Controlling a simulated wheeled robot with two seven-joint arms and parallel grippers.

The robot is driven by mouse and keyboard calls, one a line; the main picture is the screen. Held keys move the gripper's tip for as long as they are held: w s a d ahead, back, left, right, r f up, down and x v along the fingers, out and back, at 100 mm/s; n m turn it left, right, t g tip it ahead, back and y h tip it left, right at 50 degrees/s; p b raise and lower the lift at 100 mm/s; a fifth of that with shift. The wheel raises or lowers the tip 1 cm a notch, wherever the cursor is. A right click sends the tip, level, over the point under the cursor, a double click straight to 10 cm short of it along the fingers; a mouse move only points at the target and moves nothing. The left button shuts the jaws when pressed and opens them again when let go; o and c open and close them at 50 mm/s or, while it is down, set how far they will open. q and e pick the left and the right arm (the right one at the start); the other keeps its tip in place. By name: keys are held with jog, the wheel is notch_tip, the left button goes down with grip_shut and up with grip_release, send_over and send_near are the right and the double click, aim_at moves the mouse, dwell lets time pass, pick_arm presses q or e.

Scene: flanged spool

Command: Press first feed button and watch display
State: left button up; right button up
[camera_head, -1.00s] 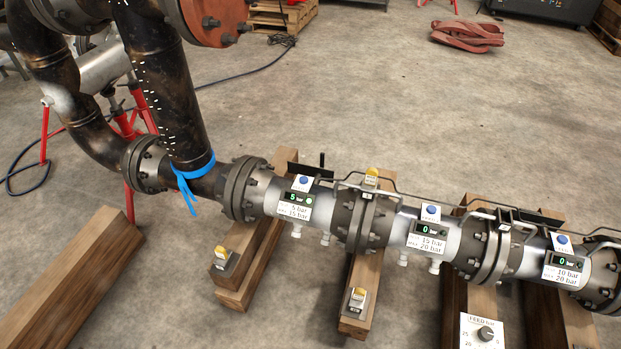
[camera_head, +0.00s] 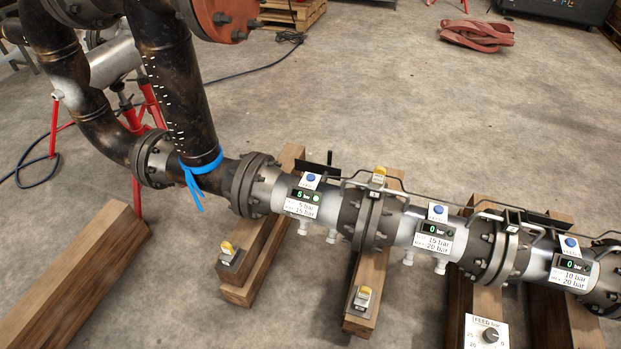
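Three pipe sections carry blue buttons and small displays. The middle button (camera_head: 438,210) is above the middle display (camera_head: 432,229), which reads 0 bar. The right button (camera_head: 569,243) is above the right display (camera_head: 571,264), also 0 bar. A white FEED bar panel (camera_head: 473,333) with a black knob (camera_head: 491,335) stands at the bottom, partly cut off. Neither gripper is in view.
The flanged pipe line rests on wooden beams (camera_head: 262,262). Yellow-topped blocks (camera_head: 231,258) sit on the beams. A large dark pipe (camera_head: 178,95) with a blue strap (camera_head: 198,170) rises at left. Another timber (camera_head: 75,275) lies front left.

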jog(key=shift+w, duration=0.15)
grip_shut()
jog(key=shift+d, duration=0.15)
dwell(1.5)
